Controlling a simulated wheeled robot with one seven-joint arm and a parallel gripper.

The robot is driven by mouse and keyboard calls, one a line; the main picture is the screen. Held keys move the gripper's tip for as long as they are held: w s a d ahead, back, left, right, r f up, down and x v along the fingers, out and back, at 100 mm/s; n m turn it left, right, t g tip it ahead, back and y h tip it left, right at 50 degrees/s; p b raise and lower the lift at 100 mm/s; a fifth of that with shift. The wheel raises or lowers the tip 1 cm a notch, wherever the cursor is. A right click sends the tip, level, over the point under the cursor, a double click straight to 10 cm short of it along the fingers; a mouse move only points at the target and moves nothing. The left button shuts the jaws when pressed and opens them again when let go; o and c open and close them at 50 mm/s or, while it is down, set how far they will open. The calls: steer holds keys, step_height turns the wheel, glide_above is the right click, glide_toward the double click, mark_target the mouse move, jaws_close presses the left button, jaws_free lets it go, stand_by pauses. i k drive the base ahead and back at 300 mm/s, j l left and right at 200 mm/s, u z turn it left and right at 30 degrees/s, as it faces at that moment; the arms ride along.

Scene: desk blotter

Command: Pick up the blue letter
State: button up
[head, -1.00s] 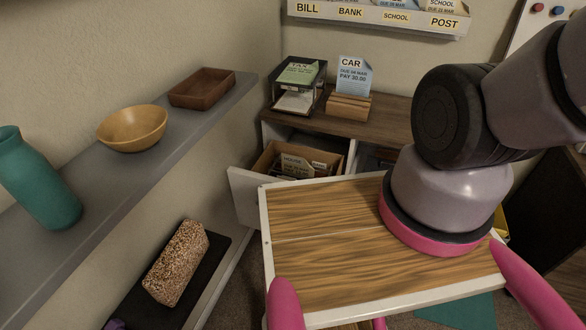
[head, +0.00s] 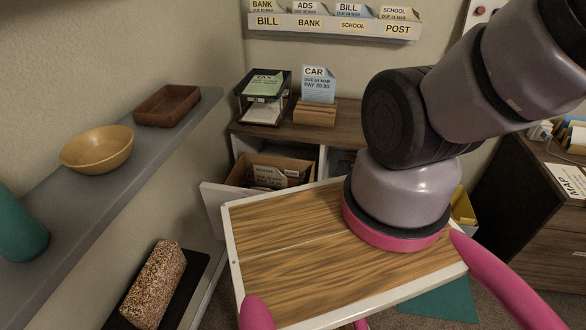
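A blue letter (head: 318,85) headed CAR, with PAY 30.00 on it, stands upright in a wooden holder (head: 314,113) on the brown cabinet top at the back. Another bluish letter marked BILL (head: 348,10) shows in the wall rack at the top. The CAR letter is in plain view, apart from my arm.
A black-framed tray (head: 262,98) with a green TAX letter stands left of the holder. An open drawer (head: 268,176) holds papers below. The wood-topped surface (head: 285,225) fills the near middle.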

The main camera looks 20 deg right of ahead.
mark_target(317, 82)
steer(key=l, duration=0.35)
steer(key=i+l, duration=0.15)
steer(key=l, duration=0.2)
steer(key=i+l, duration=0.15)
steer(key=l, duration=0.2)
steer(key=i+l+u, duration=0.1)
steer(key=l, duration=0.25)
steer(key=i+l, duration=0.25)
steer(key=l, duration=0.1)
